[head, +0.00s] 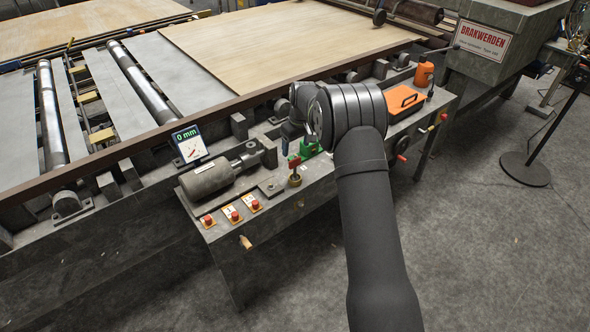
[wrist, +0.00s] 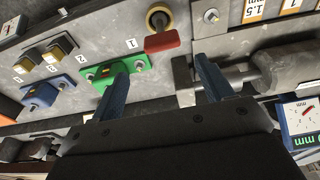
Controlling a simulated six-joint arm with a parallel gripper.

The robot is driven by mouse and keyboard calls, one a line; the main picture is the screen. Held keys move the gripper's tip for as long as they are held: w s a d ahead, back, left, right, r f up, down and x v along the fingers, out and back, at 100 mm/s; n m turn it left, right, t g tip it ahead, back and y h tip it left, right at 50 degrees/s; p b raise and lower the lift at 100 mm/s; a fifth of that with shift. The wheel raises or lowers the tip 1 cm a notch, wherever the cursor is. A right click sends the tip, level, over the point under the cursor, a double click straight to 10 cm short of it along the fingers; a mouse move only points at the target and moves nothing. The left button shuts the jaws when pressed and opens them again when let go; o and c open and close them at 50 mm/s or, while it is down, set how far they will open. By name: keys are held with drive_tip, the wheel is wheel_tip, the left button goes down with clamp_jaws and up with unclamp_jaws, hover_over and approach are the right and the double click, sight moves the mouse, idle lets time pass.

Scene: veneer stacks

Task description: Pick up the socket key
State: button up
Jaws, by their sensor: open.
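I cannot tell for certain which piece is the socket key. A red handle (wrist: 162,41) on a round brass base lies ahead of my gripper (wrist: 161,62) in the wrist view. In the head view the red handle (head: 294,161) stands upright on the bench beside my wrist. My gripper is open, its two blue fingers apart with nothing held between them. A grey motor shaft (wrist: 238,74) and block lie behind the right finger. My arm hides part of the bench in the head view.
A grey motor (head: 207,180) and a 0 mm gauge (head: 190,145) stand left of my wrist. Red buttons (head: 234,214) line the bench's front edge. An orange box (head: 403,101) lies to the right. Yellow switches (wrist: 64,45) and a blue plate (wrist: 42,95) are at the wrist view's left.

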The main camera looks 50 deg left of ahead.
sight(295, 159)
drive_tip(key=shift+a+f, duration=0.15)
drive_tip(key=shift+f, duration=0.7)
drive_tip(key=f, duration=0.4)
drive_tip(key=shift+s+d+f, duration=0.2)
drive_tip(key=shift+s+f, duration=0.05)
drive_tip(key=shift+a+f, duration=0.1)
drive_tip(key=shift+f, duration=0.35)
drive_tip(key=c, duration=1.1)
drive_tip(key=shift+c, duration=0.2)
drive_tip(key=shift+r, duration=0.1)
